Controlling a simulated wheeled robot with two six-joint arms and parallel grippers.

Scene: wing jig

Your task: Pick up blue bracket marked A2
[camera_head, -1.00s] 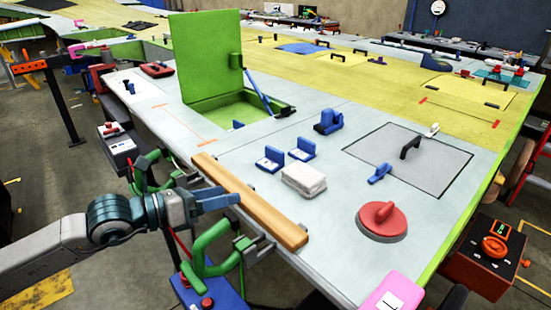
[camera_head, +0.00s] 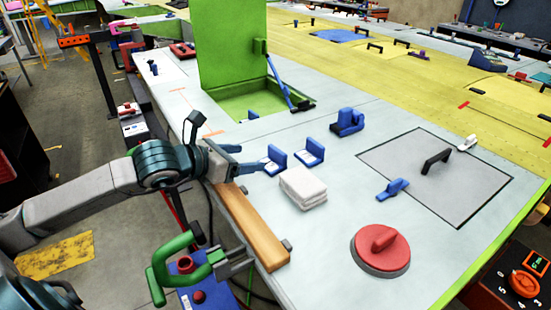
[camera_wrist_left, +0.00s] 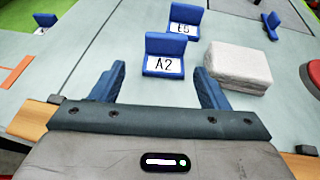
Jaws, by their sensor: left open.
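The blue bracket marked A2 (camera_wrist_left: 164,54) stands on the pale panel straight ahead of my left gripper in the left wrist view, its white label facing me. It also shows in the head view (camera_head: 274,160), just beyond the fingertips. A second blue bracket, marked E5 (camera_wrist_left: 184,20), stands behind it to the right; in the head view it is right of A2 (camera_head: 310,153). My left gripper (camera_wrist_left: 160,78) is open and empty, its two blue fingers pointing at A2 and apart from it. In the head view the left gripper (camera_head: 241,158) is left of the bracket. My right gripper is not in view.
A stack of white cloths (camera_head: 303,188) sits close to the right of A2. A wooden bar (camera_head: 252,231) and a green clamp (camera_head: 175,262) line the near edge.

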